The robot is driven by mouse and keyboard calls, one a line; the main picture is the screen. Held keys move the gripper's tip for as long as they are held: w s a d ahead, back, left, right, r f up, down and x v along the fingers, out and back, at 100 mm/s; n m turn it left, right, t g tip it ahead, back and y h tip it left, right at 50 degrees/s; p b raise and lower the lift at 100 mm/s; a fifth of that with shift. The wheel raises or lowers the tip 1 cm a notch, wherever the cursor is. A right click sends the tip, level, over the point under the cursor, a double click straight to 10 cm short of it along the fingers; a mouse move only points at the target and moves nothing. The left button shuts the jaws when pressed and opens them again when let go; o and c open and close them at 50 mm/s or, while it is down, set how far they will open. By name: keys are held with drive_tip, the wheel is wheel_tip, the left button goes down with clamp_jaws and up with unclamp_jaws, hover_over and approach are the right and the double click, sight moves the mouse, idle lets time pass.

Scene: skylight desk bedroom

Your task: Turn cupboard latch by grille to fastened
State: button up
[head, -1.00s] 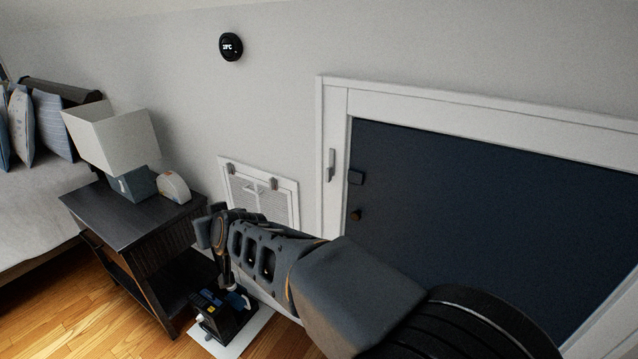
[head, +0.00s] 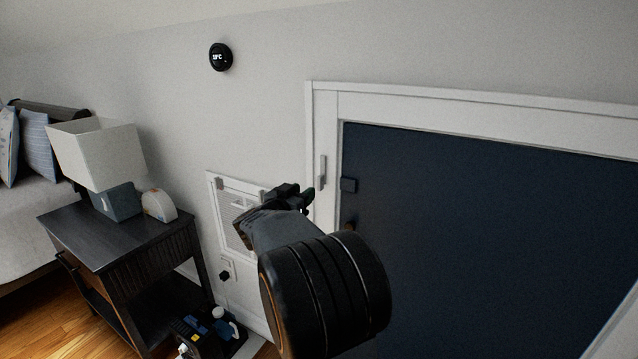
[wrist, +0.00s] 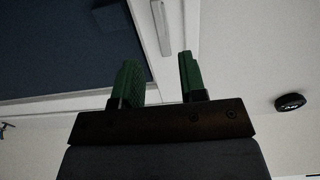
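The cupboard latch (head: 322,172) is a slim light-grey bar standing upright on the white frame, left of the dark cupboard door (head: 470,230). In the wrist view the latch (wrist: 161,28) lies beyond and roughly between my fingertips. My gripper (head: 298,194) is just left of and slightly below the latch in the head view. In the wrist view its green fingers (wrist: 160,75) are apart with nothing between them. The white wall grille (head: 229,214) is partly hidden behind my arm.
A dark nightstand (head: 110,240) with a lamp (head: 98,152) and a white rounded object (head: 159,204) stands at left. A black round wall device (head: 220,57) is above. A dark box with tools (head: 205,335) sits on the floor below the grille. The wall around the latch is clear.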

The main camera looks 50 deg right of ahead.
sight(318, 180)
drive_tip(key=x, duration=0.9)
clamp_jaws()
